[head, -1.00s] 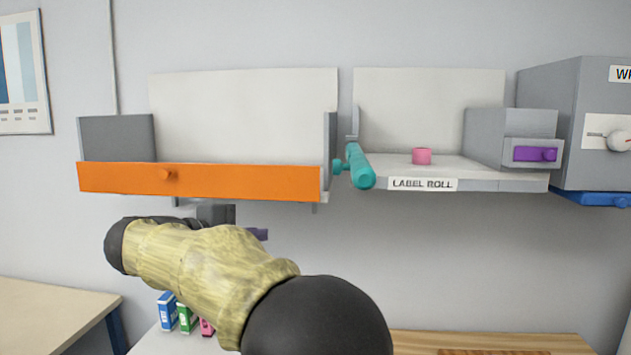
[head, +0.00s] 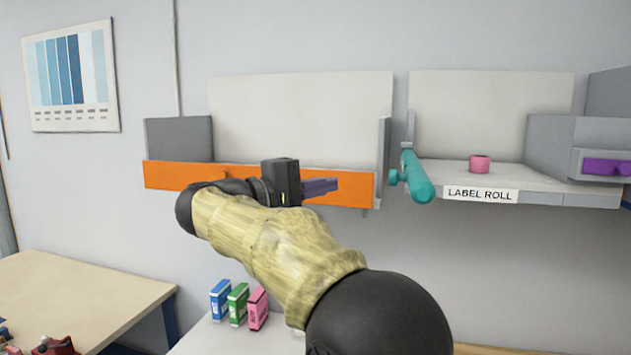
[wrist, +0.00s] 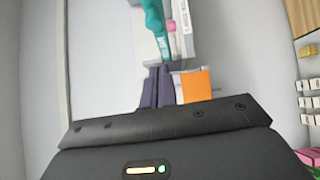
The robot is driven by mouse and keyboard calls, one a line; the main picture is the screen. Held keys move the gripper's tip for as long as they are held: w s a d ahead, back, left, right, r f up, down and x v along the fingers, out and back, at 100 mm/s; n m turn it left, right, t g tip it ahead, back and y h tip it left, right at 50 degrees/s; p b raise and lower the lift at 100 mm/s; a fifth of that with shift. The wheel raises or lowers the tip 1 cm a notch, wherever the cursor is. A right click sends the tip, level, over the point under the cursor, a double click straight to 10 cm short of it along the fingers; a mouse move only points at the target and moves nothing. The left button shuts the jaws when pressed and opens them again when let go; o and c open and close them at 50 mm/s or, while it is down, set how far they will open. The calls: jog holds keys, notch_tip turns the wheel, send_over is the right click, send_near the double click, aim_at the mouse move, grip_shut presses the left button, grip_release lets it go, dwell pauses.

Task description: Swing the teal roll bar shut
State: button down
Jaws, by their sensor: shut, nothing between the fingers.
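The teal roll bar (head: 417,178) sticks out toward me from the left end of the label roll shelf (head: 560,193), with a small knob on its left side. It stands open, not lying across the shelf front. It also shows in the wrist view (wrist: 155,25), beyond the fingertips. A pink roll (head: 480,163) sits on the shelf behind the label. My gripper (head: 335,186) is shut and empty, in front of the orange drawer front and left of the bar, apart from it. Its purple fingers show together in the wrist view (wrist: 157,70).
The orange-fronted bin (head: 160,176) is just behind my gripper. A grey box with a purple handle (head: 607,167) stands at the shelf's right. Blue, green and pink boxes (head: 238,303) stand on a white surface below. A wooden table (head: 90,290) is at lower left. Space below the shelf looks free.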

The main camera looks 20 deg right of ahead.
jog(key=s+p+x, duration=0.2)
jog(key=p+x, duration=0.2)
jog(key=x, duration=0.5)
jog(key=shift+s+d+p, duration=0.25)
jog(key=shift+s+p, duration=0.1)
jog(key=shift+s, duration=0.1)
